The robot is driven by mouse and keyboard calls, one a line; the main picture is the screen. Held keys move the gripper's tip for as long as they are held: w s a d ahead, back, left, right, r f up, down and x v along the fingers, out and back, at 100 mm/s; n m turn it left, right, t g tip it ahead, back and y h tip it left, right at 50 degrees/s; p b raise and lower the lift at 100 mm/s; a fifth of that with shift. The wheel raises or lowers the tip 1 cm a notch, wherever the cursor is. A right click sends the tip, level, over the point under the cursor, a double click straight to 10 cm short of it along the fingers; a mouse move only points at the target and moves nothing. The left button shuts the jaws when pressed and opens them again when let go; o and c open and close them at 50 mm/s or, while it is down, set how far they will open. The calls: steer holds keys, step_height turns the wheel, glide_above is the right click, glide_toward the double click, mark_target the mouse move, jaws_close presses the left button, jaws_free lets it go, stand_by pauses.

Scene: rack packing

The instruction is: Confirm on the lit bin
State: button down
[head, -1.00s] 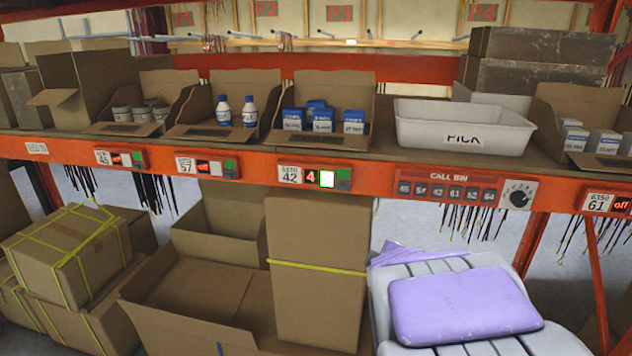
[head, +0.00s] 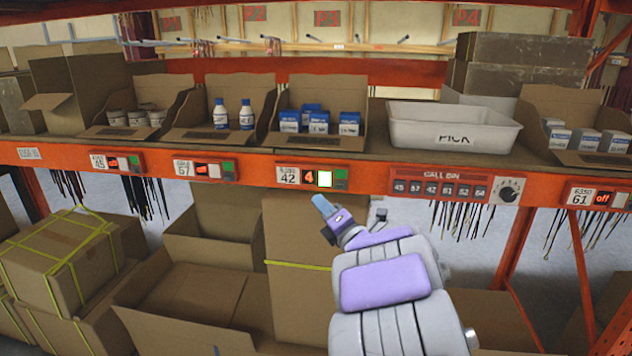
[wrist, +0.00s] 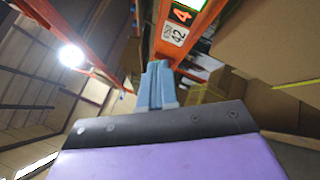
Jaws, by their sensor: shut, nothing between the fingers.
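The lit bin is the carton marked 42 (head: 318,133), which holds several blue-and-white boxes on the shelf. Below it on the orange beam is its module (head: 313,177), with a "42" label, a red 4, a brightly lit white button (head: 325,179) and a green button at its right. The module also shows at the top of the wrist view (wrist: 180,22). My gripper (head: 318,201) is shut and empty, with its blue fingertips just below the lit button in the head view. In the wrist view the shut fingers (wrist: 158,84) point towards the module; any contact cannot be seen.
Modules 45 (head: 117,162) and 57 (head: 205,169) sit to the left, and 61 (head: 597,196) to the right. A call-bin panel (head: 440,187) with a dial is close right. A white PICK tote (head: 455,126) stands on the shelf. Cardboard boxes (head: 300,245) stand below.

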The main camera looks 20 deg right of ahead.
mark_target(326, 188)
steer(key=shift+a+n+y, duration=0.35)
steer(key=shift+n+y, duration=0.05)
steer(key=shift+d, duration=0.25)
steer(key=shift+w+d+p, duration=0.5)
steer(key=shift+w+d, duration=0.3)
steer(key=shift+w, duration=0.4)
steer(key=shift+w+d+p, duration=0.45)
steer(key=shift+w+d, duration=0.3)
steer(key=shift+w, duration=0.5)
steer(key=shift+w+d+p, duration=0.5)
steer(key=shift+w+d, duration=0.3)
steer(key=shift+w, duration=0.4)
